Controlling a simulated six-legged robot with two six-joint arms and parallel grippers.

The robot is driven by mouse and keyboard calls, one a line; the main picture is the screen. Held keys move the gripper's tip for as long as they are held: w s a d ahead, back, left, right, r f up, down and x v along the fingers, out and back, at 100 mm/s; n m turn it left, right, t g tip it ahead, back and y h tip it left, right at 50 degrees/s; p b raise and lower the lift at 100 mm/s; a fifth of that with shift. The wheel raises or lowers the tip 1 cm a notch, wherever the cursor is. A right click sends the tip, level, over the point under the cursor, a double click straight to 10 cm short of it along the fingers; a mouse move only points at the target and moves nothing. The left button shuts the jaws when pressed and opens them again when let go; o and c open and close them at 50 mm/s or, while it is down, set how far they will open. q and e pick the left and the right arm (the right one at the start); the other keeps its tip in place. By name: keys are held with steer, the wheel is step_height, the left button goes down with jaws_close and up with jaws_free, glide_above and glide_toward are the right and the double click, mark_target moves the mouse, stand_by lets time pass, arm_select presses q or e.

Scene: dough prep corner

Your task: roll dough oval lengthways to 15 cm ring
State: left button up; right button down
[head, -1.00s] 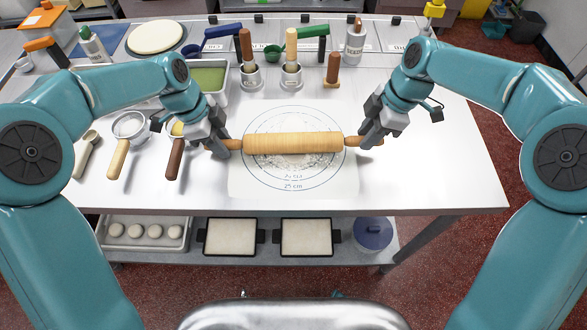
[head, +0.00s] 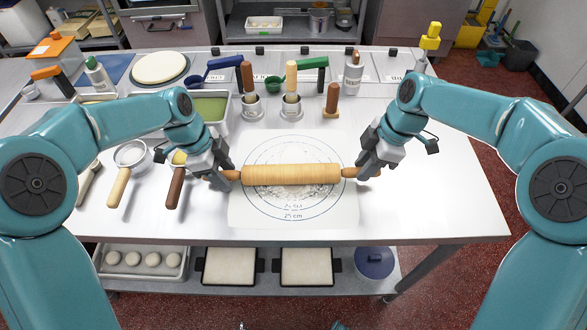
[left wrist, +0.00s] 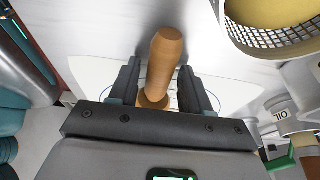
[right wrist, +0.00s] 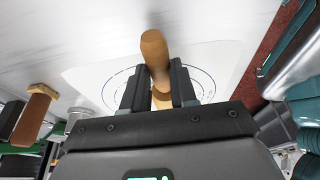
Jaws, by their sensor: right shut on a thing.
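A wooden rolling pin (head: 291,174) lies crosswise over the white mat (head: 243,213) with printed rings. A pale, floury patch (head: 292,192) shows just in front of the barrel; the dough's outline is hidden under the pin. A label on the outer ring reads 25 cm; an inner label is hard to read. My left gripper (head: 226,178) has its fingers on either side of the left handle (left wrist: 163,68), with slim gaps showing beside it. My right gripper (head: 366,175) is shut on the right handle (right wrist: 155,52).
Left of the mat lie a sieve (head: 131,154) and several handled tools. A green-filled tray (head: 209,107), metal cups and upright wooden-handled tools stand behind the mat. The table is clear to the right. Trays and a blue-lidded pot (head: 375,261) sit on the shelf below.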

arm_select(q)
steer(key=shift+o, duration=0.3)
steer(key=shift+s+a+r, duration=0.1)
steer(key=shift+s, duration=0.1)
arm_select(e)
steer(key=shift+s+d+r, duration=0.1)
steer(key=shift+r, duration=0.1)
steer(key=c, duration=1.3)
jaws_free()
arm_select(q)
steer(key=shift+w, duration=0.1)
arm_select(e)
steer(key=o, duration=0.5)
steer(key=shift+f, duration=0.1)
arm_select(q)
steer(key=shift+a, duration=0.1)
steer(key=shift+r, duration=3.45)
arm_select(e)
steer(key=shift+r, duration=3.55)
steer(key=shift+d, duration=0.1)
